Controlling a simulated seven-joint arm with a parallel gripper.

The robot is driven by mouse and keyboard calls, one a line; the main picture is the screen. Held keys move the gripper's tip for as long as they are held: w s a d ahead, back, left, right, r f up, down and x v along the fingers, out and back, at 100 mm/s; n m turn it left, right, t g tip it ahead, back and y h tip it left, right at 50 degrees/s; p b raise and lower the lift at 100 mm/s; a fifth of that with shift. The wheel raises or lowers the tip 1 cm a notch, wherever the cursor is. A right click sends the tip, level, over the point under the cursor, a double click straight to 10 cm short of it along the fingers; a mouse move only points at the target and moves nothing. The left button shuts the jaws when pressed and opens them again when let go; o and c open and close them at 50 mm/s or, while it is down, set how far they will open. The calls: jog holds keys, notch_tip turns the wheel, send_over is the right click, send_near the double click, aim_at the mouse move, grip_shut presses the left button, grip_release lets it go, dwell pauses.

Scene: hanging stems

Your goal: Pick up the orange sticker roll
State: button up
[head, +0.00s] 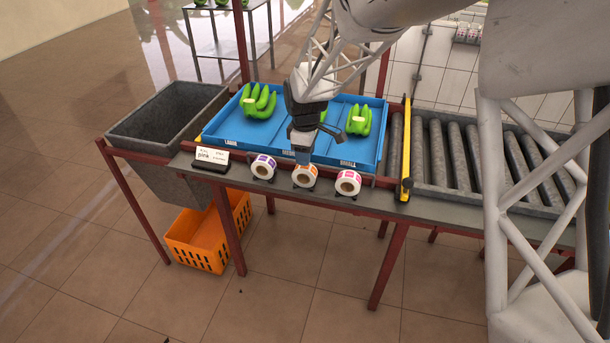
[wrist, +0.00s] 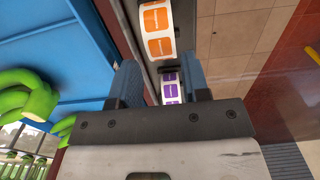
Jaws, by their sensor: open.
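The orange sticker roll (head: 305,176) is a white roll with orange labels and a brown core. It stands in the middle of three rolls on the table's front ledge. My gripper (head: 303,157) is just above and behind it in the head view, pointing down; contact cannot be told. In the wrist view the orange roll (wrist: 158,30) lies beyond the fingertips at top centre, partly cut off by the frame. My gripper (wrist: 162,75) is open there, with two blue fingers apart and nothing held. The purple roll (wrist: 170,88) shows in the gap between them.
The purple roll (head: 263,167) stands left of the orange one and a pink roll (head: 348,183) right. A blue tray (head: 232,152) with green bananas (head: 258,101) lies behind. A small sign (head: 212,157) is at left, a yellow bar (head: 406,150) at right.

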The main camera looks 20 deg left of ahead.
aim_at(310, 172)
jog(key=shift+f, duration=0.1)
jog(key=shift+f, duration=2.55)
jog(key=c, duration=0.7)
jog(key=shift+o, duration=0.2)
jog(key=shift+r, duration=0.15)
